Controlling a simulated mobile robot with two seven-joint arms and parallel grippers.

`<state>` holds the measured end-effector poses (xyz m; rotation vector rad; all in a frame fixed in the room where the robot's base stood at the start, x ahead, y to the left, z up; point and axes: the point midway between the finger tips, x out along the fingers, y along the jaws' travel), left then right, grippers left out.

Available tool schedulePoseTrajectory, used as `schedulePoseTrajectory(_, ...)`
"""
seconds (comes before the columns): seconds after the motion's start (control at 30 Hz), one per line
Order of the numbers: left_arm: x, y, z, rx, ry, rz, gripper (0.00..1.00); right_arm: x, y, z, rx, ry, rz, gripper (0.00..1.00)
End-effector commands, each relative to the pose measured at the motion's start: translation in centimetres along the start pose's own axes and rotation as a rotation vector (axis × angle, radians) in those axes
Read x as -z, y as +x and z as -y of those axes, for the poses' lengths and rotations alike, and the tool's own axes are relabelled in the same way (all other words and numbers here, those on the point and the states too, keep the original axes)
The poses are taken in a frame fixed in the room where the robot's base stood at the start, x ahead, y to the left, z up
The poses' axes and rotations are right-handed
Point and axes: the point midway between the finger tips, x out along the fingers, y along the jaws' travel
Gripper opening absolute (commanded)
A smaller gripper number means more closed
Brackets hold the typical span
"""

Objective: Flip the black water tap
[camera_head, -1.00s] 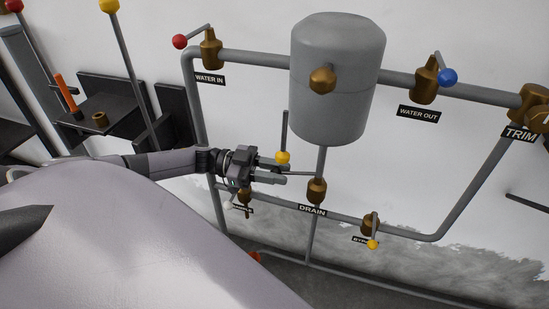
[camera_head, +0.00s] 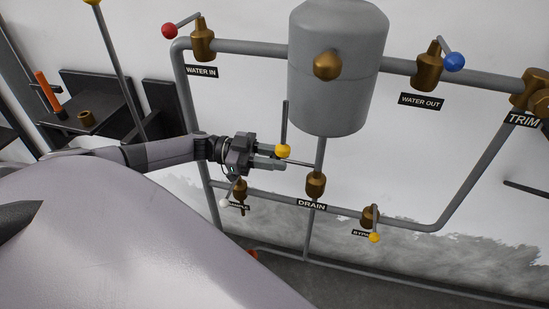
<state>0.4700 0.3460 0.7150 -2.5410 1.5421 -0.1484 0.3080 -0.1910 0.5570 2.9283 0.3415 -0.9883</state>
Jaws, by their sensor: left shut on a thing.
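The brass drain valve (camera_head: 316,184) sits on the vertical pipe under the tank, above the DRAIN label (camera_head: 312,204). Its thin grey lever (camera_head: 301,164) points left, nearly level, to my left gripper (camera_head: 279,158). The left gripper is left of the valve, its fingers shut around the lever's end. The end is hidden between the fingers, so I cannot see a black knob. A yellow ball (camera_head: 283,151) on an upright rod shows just above the fingertips. My right gripper is not in view.
The grey tank (camera_head: 336,75) hangs above right of the gripper. The water-in valve (camera_head: 202,40) has a red knob, the water-out valve (camera_head: 428,66) a blue one. Lower valves carry a white knob (camera_head: 225,203) and a yellow knob (camera_head: 374,238). A dark shelf (camera_head: 98,92) is at left.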

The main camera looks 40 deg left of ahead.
Motion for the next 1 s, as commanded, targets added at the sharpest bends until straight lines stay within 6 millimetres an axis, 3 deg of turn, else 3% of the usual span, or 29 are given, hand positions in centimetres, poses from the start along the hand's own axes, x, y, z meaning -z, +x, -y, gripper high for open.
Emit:
schedulePoseTrajectory(0.23,0.1,0.0,0.3,0.009,0.002,0.000,0.00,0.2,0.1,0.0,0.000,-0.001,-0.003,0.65)
schedulePoseTrajectory(0.27,0.1,0.0,0.3,0.009,0.003,0.000,0.33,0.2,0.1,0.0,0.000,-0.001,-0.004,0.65)
schedulePoseTrajectory(0.3,0.1,0.0,0.3,0.009,0.003,0.000,0.46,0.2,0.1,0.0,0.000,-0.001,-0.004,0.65)
schedulePoseTrajectory(0.33,0.1,0.0,0.3,0.008,0.002,0.000,0.50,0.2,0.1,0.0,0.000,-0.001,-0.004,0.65)
schedulePoseTrajectory(0.67,0.0,-0.4,0.1,0.004,0.001,0.001,0.50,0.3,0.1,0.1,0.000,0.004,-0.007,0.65)
schedulePoseTrajectory(1.0,0.0,-5.5,0.2,0.007,0.001,0.002,0.50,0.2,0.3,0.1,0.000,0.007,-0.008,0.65)
